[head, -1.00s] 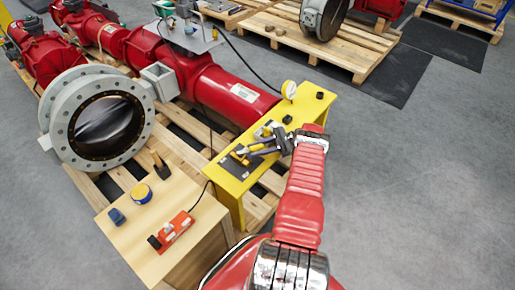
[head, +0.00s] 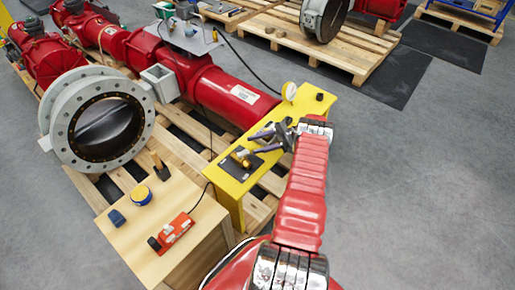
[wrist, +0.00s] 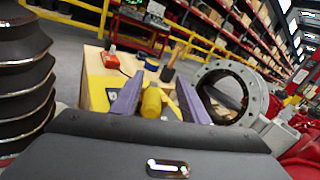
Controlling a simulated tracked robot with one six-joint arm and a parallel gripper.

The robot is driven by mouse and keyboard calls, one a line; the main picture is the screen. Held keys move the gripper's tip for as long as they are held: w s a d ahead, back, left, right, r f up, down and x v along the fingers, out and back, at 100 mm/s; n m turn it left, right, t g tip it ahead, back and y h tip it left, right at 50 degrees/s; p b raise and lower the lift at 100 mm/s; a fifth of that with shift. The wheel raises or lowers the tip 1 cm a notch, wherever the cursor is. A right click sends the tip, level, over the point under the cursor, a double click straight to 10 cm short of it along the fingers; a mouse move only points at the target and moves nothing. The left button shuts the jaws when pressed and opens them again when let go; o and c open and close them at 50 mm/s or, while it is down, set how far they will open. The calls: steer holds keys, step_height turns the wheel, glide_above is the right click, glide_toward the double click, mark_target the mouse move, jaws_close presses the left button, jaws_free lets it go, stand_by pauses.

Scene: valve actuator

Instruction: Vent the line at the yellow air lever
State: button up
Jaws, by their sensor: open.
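The yellow air lever (wrist: 151,102) shows in the wrist view between the two purple-grey fingers of my gripper (wrist: 157,92), with gaps to both. In the head view my gripper (head: 256,143) is open, close to the right of the small brass-and-yellow valve (head: 241,155) on its dark plate. That plate lies on top of the yellow bench (head: 232,188). The fingers hide part of the valve area, and I cannot tell the lever's exact angle.
A pressure gauge (head: 290,91) stands at the bench's far end. A wooden box (head: 160,222) at front left carries an orange device (head: 172,231), a blue-and-yellow roll (head: 141,195) and a blue item. The red pipe and flanged valve (head: 103,128) lie behind.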

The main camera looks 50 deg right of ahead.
mark_target(257, 147)
steer(key=shift+r, duration=3.2)
steer(key=shift+c, duration=0.6)
